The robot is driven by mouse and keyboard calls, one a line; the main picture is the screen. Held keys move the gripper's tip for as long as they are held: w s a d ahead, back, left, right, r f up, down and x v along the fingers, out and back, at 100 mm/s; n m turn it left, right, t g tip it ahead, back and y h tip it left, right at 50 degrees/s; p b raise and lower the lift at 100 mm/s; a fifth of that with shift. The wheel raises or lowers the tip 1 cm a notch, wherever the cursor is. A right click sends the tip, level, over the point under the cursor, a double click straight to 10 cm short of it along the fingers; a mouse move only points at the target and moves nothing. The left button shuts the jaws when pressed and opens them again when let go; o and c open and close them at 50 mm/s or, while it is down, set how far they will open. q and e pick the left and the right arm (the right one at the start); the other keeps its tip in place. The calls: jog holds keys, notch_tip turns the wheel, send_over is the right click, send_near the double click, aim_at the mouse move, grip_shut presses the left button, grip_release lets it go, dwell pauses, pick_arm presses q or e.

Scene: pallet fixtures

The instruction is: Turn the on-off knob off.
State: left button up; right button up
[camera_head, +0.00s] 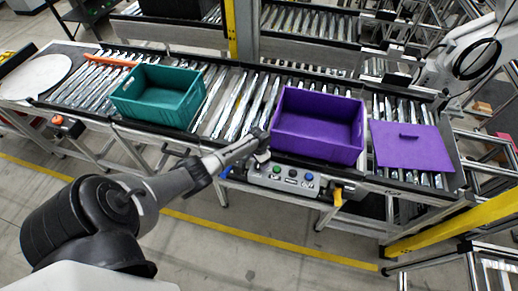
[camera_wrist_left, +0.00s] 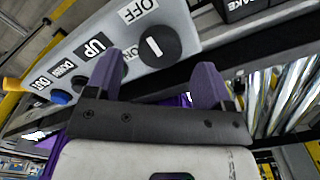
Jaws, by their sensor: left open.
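The on-off knob (camera_wrist_left: 155,46) is a round black knob with a white bar on its face, on a grey control panel (camera_wrist_left: 185,25). An OFF label (camera_wrist_left: 138,10) sits at its upper left in the left wrist view. A finger partly covers another label below it. My left gripper (camera_wrist_left: 158,60) is open, with its two purple-grey fingers on either side of the knob in the picture; I cannot tell whether they touch it. In the head view the panel (camera_head: 285,180) is on the conveyor's front edge. My left gripper (camera_head: 262,146) is over its left end and hides the knob.
A green button (camera_head: 277,169) and a blue button (camera_head: 309,177) share the panel. A purple crate (camera_head: 318,145) stands just behind it on the rollers. A teal crate (camera_head: 155,112) is to the left, and a purple lid (camera_head: 410,155) to the right.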

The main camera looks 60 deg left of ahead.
pick_arm(q)
notch_tip(320, 180, up, 10)
jog(key=shift+p, duration=0.3)
jog(key=shift+r, duration=0.1)
dwell(0.4)
